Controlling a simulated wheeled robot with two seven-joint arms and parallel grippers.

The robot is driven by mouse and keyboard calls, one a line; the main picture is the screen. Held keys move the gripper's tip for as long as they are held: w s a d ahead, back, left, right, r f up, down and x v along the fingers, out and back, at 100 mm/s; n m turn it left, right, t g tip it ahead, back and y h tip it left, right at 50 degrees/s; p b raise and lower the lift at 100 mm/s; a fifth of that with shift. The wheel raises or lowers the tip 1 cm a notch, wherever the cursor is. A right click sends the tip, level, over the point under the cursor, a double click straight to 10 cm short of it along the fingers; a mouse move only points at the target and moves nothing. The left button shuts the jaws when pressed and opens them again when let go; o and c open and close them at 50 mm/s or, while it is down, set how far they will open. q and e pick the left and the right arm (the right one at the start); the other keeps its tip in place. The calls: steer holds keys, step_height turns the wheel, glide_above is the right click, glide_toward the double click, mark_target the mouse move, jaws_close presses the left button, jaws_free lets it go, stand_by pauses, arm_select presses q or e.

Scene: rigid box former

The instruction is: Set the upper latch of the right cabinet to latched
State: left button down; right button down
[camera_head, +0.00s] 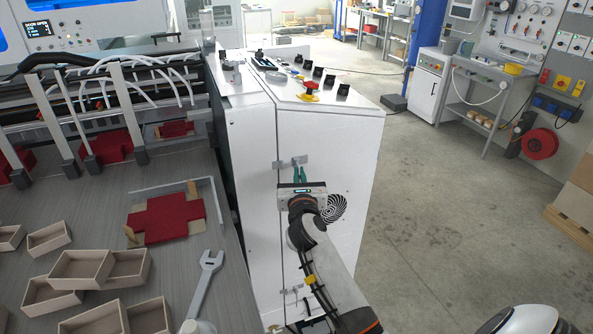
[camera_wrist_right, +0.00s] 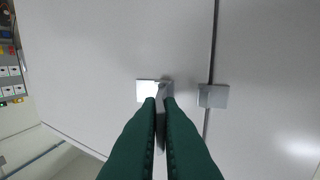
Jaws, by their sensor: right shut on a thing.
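The right cabinet (camera_head: 325,135) is white, with a vertical door seam on its near face. Its upper latch (camera_head: 284,163) is a small grey metal fitting high on the seam. My right gripper (camera_head: 299,174) has green fingers, which in the wrist view (camera_wrist_right: 165,98) are shut on the latch's lever. The fingers hide most of the lever, and no part of it shows across the seam.
A lower latch (camera_head: 292,290) sits near the cabinet's bottom. A red emergency button (camera_head: 311,85) and black switches are on top. At left, a worktable holds cardboard boxes (camera_head: 82,268), a red cross-shaped blank (camera_head: 168,218) and a grey wrench-shaped thing (camera_head: 207,277). Open floor (camera_head: 440,220) lies right.

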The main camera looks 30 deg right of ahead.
steer(key=d+n+y+b, duration=0.1)
steer(key=d+n+y, duration=0.1)
steer(key=n+y, duration=0.2)
steer(key=w+d+n+g+y+b, duration=0.1)
steer(key=n+y, duration=0.4)
steer(key=y, duration=0.5)
steer(key=d+n+g+y+b, duration=0.1)
steer(key=d+n+y+b, duration=0.1)
steer(key=d+n+y, duration=0.2)
steer(key=shift+w+d+n+y, duration=0.15)
steer(key=shift+n+y, duration=0.45)
steer(key=shift+y, duration=0.8)
steer(key=shift+w+d+r+n+g+y+b, duration=0.15)
steer(key=shift+n+g+y+b, duration=0.3)
steer(key=shift+b, duration=0.45)
steer(key=shift+r, duration=0.1)
steer(key=c, duration=1.8)
jaws_free()
steer(key=shift+o, duration=0.9)
steer(key=shift+w+f, duration=0.1)
steer(key=shift+f, duration=0.15)
